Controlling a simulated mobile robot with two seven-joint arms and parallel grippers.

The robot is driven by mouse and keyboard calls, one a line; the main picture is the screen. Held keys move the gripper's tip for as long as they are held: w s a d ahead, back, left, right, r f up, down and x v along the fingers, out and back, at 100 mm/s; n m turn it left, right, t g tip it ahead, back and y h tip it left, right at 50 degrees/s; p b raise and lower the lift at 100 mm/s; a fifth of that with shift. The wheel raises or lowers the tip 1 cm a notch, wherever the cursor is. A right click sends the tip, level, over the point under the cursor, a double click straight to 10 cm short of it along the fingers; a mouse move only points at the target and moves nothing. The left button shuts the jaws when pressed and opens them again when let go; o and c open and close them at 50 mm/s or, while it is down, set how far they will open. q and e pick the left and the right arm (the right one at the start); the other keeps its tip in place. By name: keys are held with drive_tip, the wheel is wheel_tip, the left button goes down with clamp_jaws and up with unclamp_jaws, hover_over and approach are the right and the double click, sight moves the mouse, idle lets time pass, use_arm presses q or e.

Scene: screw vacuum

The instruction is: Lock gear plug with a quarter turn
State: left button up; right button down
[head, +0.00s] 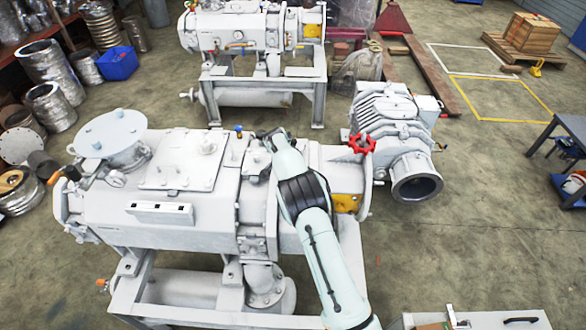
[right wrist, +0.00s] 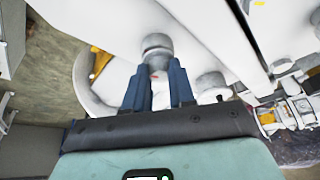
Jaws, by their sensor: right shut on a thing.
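The gear plug (right wrist: 157,44) looks like a short grey bolt-like cylinder with a wider head, against the white vacuum pump (head: 180,165). In the right wrist view my right gripper (right wrist: 160,75) has its two dark blue fingers on either side of the plug's narrower part, shut on it. In the head view my right arm comes in from the bottom, and its gripper (head: 268,138) is over the top of the pump, right of the middle. The plug is hidden there by my arm. My left gripper is in neither view.
A red handwheel (head: 361,143) stands on the pump just right of my arm. A grey motor-like unit (head: 392,125) is further right. A second white pump (head: 245,30) stands behind. A table edge (head: 480,320) shows at the lower right.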

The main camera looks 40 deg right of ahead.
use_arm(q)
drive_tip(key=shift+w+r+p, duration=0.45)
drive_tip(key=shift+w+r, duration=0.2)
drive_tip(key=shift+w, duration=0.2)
use_arm(e)
drive_tip(key=shift+s+d+f+m+g, duration=0.2)
drive_tip(key=shift+s+d+m+g, duration=0.25)
drive_tip(key=shift+m, duration=0.45)
drive_tip(key=shift+a, duration=0.1)
drive_tip(key=c, duration=0.9)
unclamp_jaws()
drive_tip(key=shift+s, duration=0.1)
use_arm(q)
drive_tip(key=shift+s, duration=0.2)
use_arm(e)
drive_tip(key=shift+o, duration=0.2)
drive_tip(key=shift+r, duration=0.1)
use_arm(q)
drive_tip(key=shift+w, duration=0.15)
use_arm(e)
drive_tip(key=shift+w+a, duration=0.2)
drive_tip(key=shift+w, duration=0.15)
drive_tip(key=shift+a+r, duration=0.1)
drive_tip(key=shift+r, duration=0.15)
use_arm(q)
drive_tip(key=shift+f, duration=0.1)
use_arm(e)
drive_tip(key=v, duration=1.3)
